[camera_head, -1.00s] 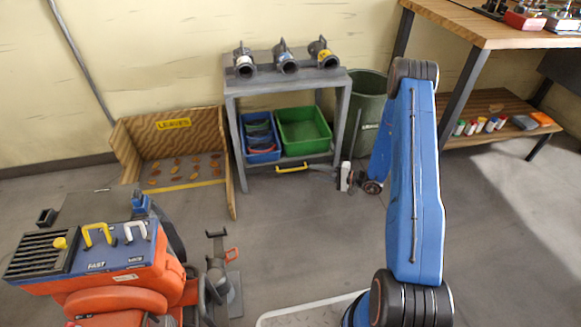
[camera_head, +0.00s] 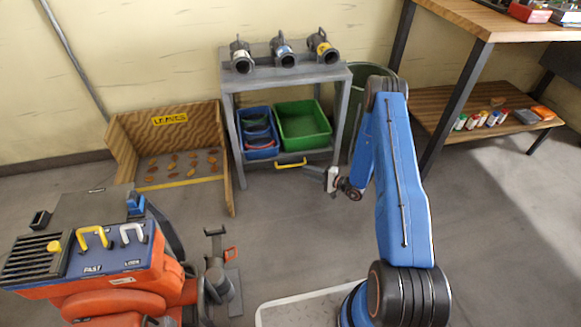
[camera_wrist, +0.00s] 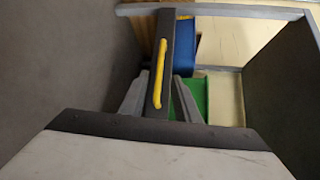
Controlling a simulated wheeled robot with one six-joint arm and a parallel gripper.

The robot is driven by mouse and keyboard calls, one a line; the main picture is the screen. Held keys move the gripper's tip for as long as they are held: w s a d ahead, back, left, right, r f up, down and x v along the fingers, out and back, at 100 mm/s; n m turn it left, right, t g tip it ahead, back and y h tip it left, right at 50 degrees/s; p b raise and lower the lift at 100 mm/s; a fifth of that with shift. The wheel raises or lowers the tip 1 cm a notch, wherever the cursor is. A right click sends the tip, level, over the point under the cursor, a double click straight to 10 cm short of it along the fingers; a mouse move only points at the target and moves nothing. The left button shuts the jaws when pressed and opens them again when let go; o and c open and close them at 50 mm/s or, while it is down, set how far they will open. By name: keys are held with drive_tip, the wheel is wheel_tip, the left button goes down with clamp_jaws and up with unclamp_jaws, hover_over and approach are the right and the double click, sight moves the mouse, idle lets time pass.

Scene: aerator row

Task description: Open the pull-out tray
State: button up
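The pull-out tray (camera_head: 262,170) is the low shelf of the grey cart, with a yellow bar handle (camera_head: 291,164) on its front edge. It appears pushed in. A blue bin (camera_head: 259,133) and a green bin (camera_head: 303,140) stand on it. My gripper (camera_head: 310,170) is low in front of the cart, just right of the handle. In the wrist view, the two grey fingers of my gripper (camera_wrist: 160,98) are apart, with the yellow handle (camera_wrist: 159,75) lined up between them. I cannot tell whether they touch it.
Several metal aerators (camera_head: 284,54) stand on the cart top (camera_head: 285,75). A wooden leaves box (camera_head: 231,180) is to the left, a green barrel (camera_head: 368,85) to the right. An orange machine (camera_head: 125,285) stands front left. Floor before the cart is clear.

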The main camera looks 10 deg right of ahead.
sight(290, 166)
drive_tip(key=x, duration=1)
drive_tip(key=shift+w+a, duration=0.15)
drive_tip(key=shift+a, duration=0.15)
clamp_jaws()
